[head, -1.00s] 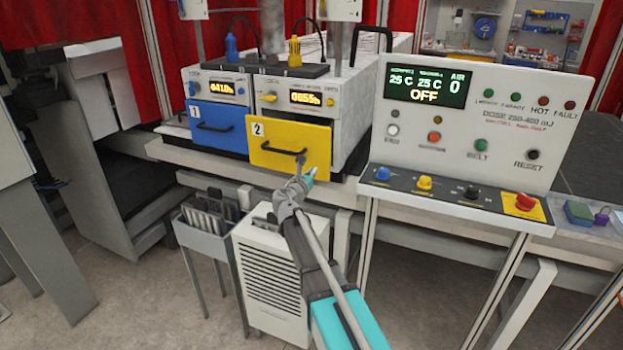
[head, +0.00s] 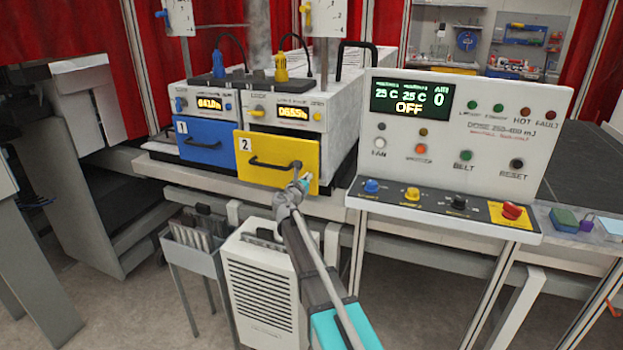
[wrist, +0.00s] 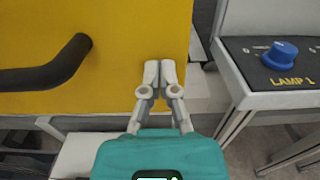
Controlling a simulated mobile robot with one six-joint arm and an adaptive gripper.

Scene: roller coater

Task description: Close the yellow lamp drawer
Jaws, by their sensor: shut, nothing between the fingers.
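The yellow lamp drawer (head: 277,148), marked 2, stands out in front of its white lamp unit, further forward than the blue drawer beside it. Its black bar handle (head: 270,164) crosses the front. My gripper (head: 298,170) is at the right part of the yellow front. In the wrist view the gripper (wrist: 160,64) is shut and empty, fingertips together against the yellow face (wrist: 130,45) or just short of it; I cannot tell which. The handle (wrist: 45,70) lies to the left of the fingers, and the drawer's right edge is close on their right.
The blue drawer (head: 205,145) is at the left. The control panel (head: 450,150) stands right of the drawer, its blue LAMP 1 knob (wrist: 278,50) close by in the wrist view. A white vented box (head: 268,290) and a grey rack (head: 192,255) stand below.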

